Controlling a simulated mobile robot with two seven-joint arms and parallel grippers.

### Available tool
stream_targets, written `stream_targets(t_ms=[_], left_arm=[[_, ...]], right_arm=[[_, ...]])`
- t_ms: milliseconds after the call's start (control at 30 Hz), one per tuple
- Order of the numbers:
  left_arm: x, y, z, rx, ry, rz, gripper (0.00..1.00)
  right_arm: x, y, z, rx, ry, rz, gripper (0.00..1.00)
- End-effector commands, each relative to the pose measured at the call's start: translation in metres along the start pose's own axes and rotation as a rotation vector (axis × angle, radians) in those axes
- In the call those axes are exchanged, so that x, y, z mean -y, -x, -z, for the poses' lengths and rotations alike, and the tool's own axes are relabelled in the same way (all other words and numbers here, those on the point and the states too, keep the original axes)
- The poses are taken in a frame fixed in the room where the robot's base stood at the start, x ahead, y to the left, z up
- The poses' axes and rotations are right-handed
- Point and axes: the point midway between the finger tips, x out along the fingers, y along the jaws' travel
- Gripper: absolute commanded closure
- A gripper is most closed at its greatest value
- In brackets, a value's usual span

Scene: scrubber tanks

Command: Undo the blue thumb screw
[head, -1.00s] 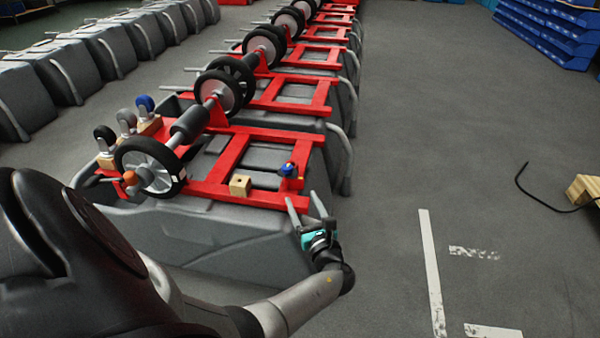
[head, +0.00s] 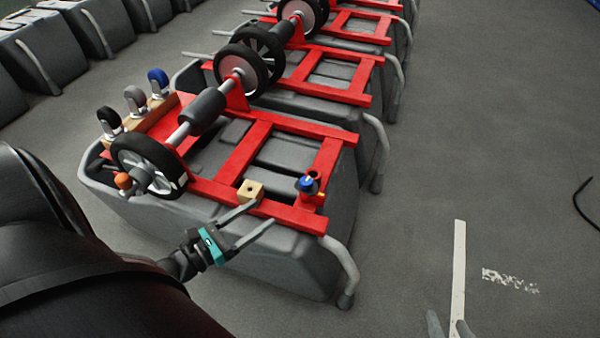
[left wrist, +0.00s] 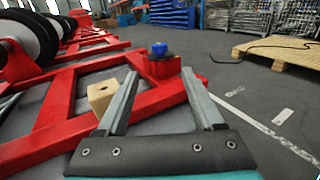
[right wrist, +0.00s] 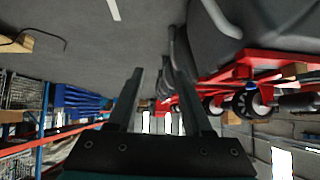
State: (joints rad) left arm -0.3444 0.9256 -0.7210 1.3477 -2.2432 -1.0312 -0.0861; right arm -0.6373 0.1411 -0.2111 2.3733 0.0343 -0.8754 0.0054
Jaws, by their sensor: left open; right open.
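The blue thumb screw (head: 306,183) sits on a red post at the near right corner of the red frame (head: 240,160). In the left wrist view the blue thumb screw (left wrist: 159,48) stands upright beyond and between the fingertips. My left gripper (head: 265,212) is open and empty at the frame's near edge, left of the screw and apart from it. Its fingers point toward the frame. My right gripper (head: 450,325) shows only its fingertips at the bottom edge of the head view; in its wrist view (right wrist: 158,66) it is open and empty, away from the screw.
A wooden block (head: 251,191) with a hole sits on the frame just beyond my left fingertips. A wheel (head: 148,166) and casters (head: 135,98) are at the frame's left. A grey handle (head: 342,268) stands at the tank's right corner.

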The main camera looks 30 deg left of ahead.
Motion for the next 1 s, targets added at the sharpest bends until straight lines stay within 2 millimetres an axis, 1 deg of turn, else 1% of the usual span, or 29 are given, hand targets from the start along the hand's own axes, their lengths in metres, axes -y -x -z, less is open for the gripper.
stream_targets(t_ms=[133, 500, 767, 1000], left_arm=[[-0.001, -0.016, 0.000, 0.005, -0.001, -0.002, 0.31], [-0.001, -0.067, 0.000, 0.007, -0.003, -0.004, 0.31], [-0.001, -0.098, 0.000, 0.007, -0.003, -0.004, 0.31], [-0.002, -0.124, -0.001, 0.008, -0.002, -0.005, 0.31]], right_arm=[[0.006, -0.004, 0.001, -0.046, -0.003, 0.016, 0.50], [0.025, -0.011, 0.013, -0.241, -0.022, 0.069, 0.50], [0.038, -0.009, 0.021, -0.379, -0.046, 0.104, 0.50], [0.048, -0.003, 0.027, -0.506, -0.073, 0.132, 0.50]])
